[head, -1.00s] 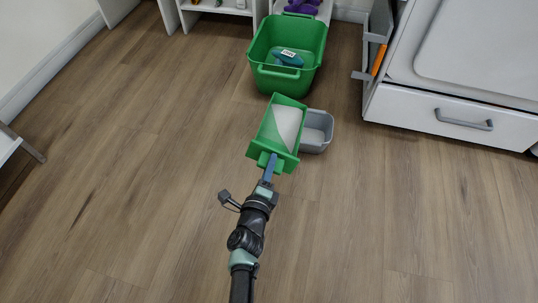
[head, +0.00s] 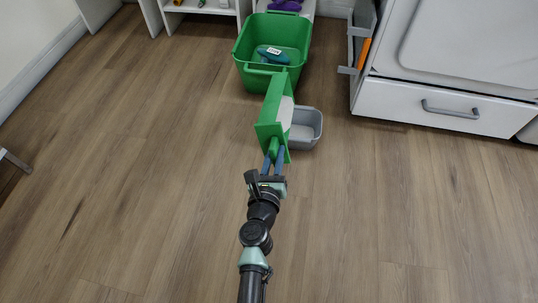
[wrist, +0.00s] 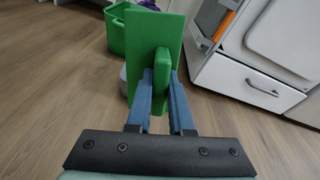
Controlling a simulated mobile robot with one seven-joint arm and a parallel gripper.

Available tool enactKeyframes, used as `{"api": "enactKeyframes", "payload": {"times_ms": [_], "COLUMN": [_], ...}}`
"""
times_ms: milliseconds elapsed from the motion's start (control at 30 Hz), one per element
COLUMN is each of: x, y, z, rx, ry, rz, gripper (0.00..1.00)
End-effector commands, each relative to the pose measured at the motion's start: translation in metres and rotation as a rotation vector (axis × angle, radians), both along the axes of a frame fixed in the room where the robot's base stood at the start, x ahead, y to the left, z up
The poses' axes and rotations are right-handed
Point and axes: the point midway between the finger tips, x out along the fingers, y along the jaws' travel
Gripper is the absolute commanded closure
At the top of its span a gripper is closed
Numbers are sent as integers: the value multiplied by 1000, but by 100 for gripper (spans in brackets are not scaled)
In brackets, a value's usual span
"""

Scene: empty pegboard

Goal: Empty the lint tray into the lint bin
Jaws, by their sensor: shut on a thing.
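The green lint tray (head: 273,112) is tipped steeply on its side in the head view, its open side facing right. Pale lint (head: 285,114) shows inside it. My gripper (head: 274,154) is shut on the tray's handle; the wrist view shows both blue fingers (wrist: 160,85) on either side of the green handle (wrist: 162,68). A small grey bin (head: 305,128), probably the lint bin, stands on the floor just right of the tray, partly hidden by it. In the wrist view the tray's end wall (wrist: 182,35) hides most of the grey bin.
A larger green tub (head: 272,50) with a labelled teal item (head: 273,56) inside stands behind the tray. A white appliance with a drawer (head: 445,106) stands at the right. White shelving is at the back. The wooden floor is clear at left and in front.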

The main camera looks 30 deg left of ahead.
Motion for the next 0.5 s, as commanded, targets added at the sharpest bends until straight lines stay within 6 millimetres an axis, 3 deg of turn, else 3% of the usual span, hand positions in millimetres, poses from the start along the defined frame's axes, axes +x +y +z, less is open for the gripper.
{"api": "enactKeyframes", "payload": {"times_ms": [500], "x": [9], "y": [-30], "z": [3], "rx": [495], "ry": [141], "rz": [-92], "gripper": [100]}}
